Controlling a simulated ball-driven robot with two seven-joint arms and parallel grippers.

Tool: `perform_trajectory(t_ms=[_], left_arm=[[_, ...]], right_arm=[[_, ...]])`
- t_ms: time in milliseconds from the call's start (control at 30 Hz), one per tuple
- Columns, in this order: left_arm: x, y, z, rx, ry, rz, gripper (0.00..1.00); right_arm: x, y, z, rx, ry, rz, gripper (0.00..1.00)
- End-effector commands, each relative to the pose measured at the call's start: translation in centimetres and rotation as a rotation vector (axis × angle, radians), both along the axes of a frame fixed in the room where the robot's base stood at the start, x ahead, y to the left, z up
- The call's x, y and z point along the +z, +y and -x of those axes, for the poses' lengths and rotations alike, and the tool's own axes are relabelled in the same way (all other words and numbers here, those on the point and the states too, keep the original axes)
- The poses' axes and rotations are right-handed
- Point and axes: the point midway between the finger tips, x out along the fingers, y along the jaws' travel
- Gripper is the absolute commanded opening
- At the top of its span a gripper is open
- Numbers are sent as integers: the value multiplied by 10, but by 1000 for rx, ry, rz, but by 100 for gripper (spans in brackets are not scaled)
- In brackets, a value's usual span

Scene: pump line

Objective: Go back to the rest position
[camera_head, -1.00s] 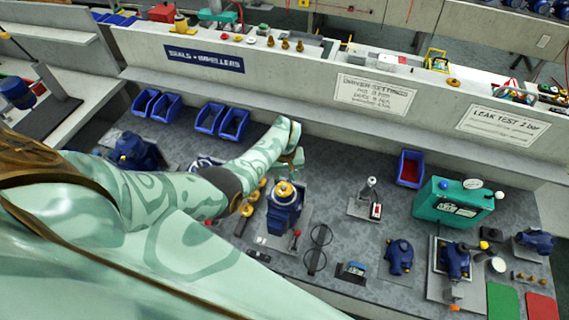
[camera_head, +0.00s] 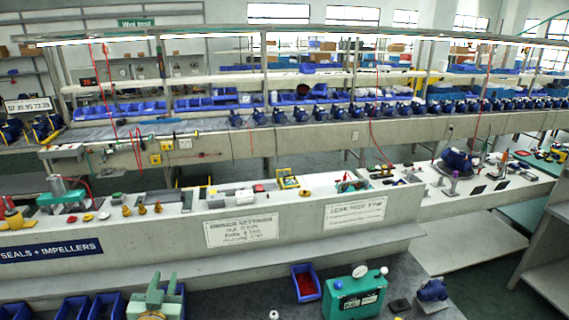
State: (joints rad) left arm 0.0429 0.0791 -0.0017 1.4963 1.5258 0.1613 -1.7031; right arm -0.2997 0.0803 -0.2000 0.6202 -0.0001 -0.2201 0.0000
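My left gripper (camera_head: 155,298), pale green, shows at the bottom edge, left of the middle. Only its top part is in the picture, and I cannot tell whether its fingers are apart or closed. A round brass-coloured part shows just below it at the picture's edge, mostly cut off. My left arm is otherwise out of view. My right gripper is not in view.
A blue bin with red contents (camera_head: 305,283) and a green test box (camera_head: 355,294) stand to the right. A low wall (camera_head: 330,220) runs behind. A long line of blue pumps (camera_head: 380,109) lies beyond.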

Motion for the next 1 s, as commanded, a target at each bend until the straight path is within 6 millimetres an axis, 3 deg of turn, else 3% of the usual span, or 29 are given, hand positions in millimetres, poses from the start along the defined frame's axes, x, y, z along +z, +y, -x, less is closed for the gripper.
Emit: perform_trajectory(t_ms=[33, 100, 167, 233, 333, 467, 767, 800, 1000], left_arm=[[11, -37, 20, -171, -15, -75, 26], [12, -85, 54, -395, 45, -183, 26], [0, -111, 88, -528, 160, -271, 26], [-15, -120, 123, -597, 317, -361, 26], [-30, -110, 163, -584, 525, -456, 26], [-34, -78, 205, -463, 741, -543, 26], [2, 2, 279, -41, 1012, -638, 26], [-19, 0, 276, -51, 1022, -629, 26], [-103, -13, 269, -114, 1057, -587, 26]], right_arm=[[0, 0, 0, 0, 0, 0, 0], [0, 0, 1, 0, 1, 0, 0], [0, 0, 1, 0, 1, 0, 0], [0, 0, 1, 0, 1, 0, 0], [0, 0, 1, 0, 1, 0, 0], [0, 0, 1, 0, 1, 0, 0], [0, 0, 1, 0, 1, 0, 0], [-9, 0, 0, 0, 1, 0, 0], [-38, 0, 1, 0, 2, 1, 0]])
